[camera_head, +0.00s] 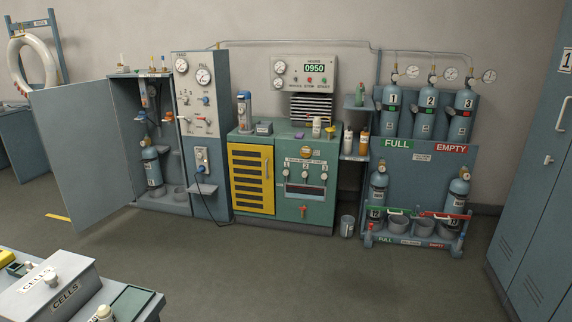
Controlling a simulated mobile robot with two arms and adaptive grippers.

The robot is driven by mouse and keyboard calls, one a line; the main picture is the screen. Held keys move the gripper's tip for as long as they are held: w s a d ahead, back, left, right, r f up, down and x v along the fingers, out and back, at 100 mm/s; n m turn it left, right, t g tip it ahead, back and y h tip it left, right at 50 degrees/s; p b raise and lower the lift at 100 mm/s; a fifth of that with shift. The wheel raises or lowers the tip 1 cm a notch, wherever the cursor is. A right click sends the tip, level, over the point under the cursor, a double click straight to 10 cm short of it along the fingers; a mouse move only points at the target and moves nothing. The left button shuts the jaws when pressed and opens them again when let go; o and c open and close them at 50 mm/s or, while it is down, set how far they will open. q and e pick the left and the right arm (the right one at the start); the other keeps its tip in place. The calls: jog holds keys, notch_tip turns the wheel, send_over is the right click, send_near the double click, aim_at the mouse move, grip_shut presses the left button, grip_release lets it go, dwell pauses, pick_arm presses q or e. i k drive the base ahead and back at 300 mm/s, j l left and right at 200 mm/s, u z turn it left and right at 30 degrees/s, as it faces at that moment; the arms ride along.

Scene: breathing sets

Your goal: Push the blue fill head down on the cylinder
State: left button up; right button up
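A blue-grey cylinder (153,173) stands upright low inside the open cabinet at the left, with a small gauge (147,141) at its top. Small blue and orange parts (142,117) show above it in the cabinet. They are too small to tell whether one is the blue fill head, or whether anything touches the cylinder's top. Other blue cylinders stand on the rack at the right, such as the one marked 1 (392,118) and the one low at the right (457,195). Neither of my grippers is in view.
The cabinet door (88,158) stands wide open to the left. A gauge panel (203,95) adjoins the cabinet, then a green bench (305,200). A table with a CELLS box (45,288) fills the lower left. Tall lockers (535,170) stand right. The middle floor is clear.

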aim_at(143, 119)
jog(key=i+l+z, duration=0.15)
jog(key=i, duration=0.7)
jog(key=i+l+z, duration=0.2)
jog(key=i, duration=0.65)
jog(key=i+j+u, duration=0.2)
jog(key=i+u, duration=1.1)
jog(key=i+l+u, duration=0.2)
jog(key=u, duration=0.25)
jog(key=i+l, duration=0.05)
jog(key=i, duration=0.05)
